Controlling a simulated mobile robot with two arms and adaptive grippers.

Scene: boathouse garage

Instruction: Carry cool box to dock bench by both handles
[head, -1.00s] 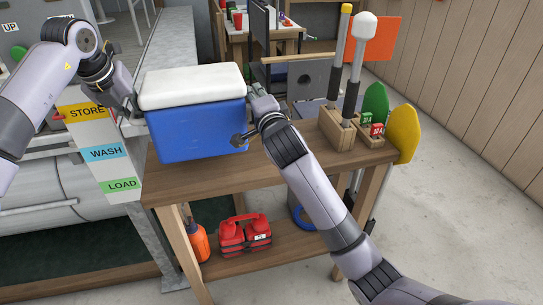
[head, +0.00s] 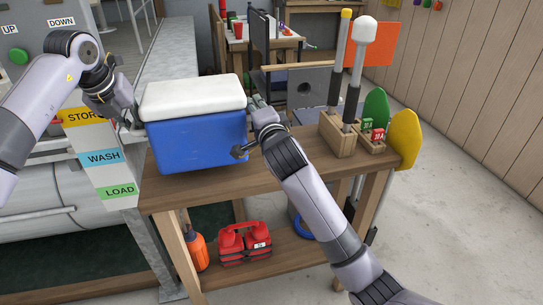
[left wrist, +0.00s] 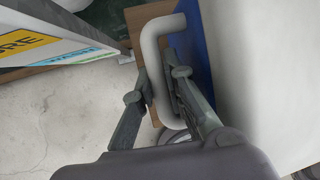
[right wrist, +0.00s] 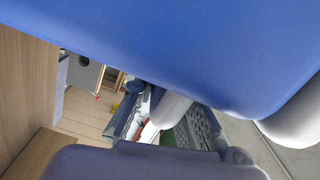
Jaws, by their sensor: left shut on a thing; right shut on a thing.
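The cool box (head: 200,142) is blue with a white lid. It is level at the left end of a wooden bench (head: 215,186); I cannot tell whether its base touches the top. My left gripper (head: 136,120) is at its left side. In the left wrist view, the left fingers (left wrist: 163,98) are shut on a pale bent-tube handle (left wrist: 152,45). My right gripper (head: 254,106) is at the box's right side. In the right wrist view, its fingers (right wrist: 165,125) are around a pale handle (right wrist: 170,108), partly hidden, beneath the blue wall.
A wooden holder (head: 336,136) with upright tools stands at the bench's right end, beside green and yellow paddle-like shapes (head: 404,138). A red case (head: 244,243) and orange bottle (head: 197,248) sit on the lower shelf. A STORE/WASH/LOAD panel (head: 113,174) stands close on the left.

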